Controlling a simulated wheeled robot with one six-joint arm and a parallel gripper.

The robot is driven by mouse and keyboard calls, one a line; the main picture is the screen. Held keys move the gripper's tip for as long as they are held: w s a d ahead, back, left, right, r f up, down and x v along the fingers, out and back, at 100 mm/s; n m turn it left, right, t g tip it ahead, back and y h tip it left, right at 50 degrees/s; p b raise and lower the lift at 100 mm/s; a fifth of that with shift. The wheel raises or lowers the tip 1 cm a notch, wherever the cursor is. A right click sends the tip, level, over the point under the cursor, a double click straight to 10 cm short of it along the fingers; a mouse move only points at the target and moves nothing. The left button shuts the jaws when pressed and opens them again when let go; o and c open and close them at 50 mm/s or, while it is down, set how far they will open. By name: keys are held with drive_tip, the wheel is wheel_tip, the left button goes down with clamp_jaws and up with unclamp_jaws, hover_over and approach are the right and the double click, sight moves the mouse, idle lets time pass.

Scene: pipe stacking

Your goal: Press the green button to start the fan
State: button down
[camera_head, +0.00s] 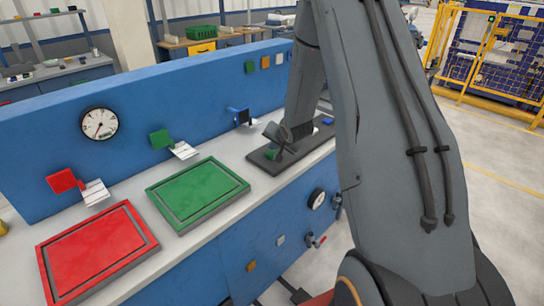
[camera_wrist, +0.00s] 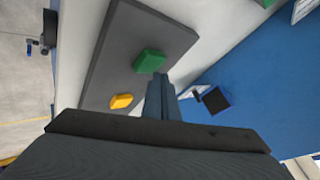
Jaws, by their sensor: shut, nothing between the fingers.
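The green button (camera_wrist: 150,61) is a small green block on a dark grey panel (camera_wrist: 127,35) on the bench. In the wrist view my gripper (camera_wrist: 158,80) has its fingers together and empty, with the tips close by the lower right edge of the green button. I cannot tell whether they touch it. In the head view my gripper (camera_head: 277,133) is over the dark panel (camera_head: 262,160), just above the green button (camera_head: 271,154). I cannot identify a fan in either view.
A yellow button (camera_wrist: 121,101) sits on the same panel beside the green one. A blue button (camera_head: 328,121) shows past my arm. A blue wall (camera_head: 60,140) with a gauge (camera_head: 99,123) stands behind. Green (camera_head: 198,192) and red (camera_head: 95,255) trays lie left.

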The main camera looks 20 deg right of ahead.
sight(273, 155)
drive_tip(key=shift+f, duration=0.1)
idle(0.3)
drive_tip(key=shift+f, duration=0.6)
idle(0.5)
drive_tip(key=shift+r+p, duration=0.45)
drive_tip(key=shift+r, duration=0.25)
drive_tip(key=shift+r, duration=0.1)
drive_tip(key=shift+r+p, duration=2.4)
drive_tip(key=shift+r, duration=0.5)
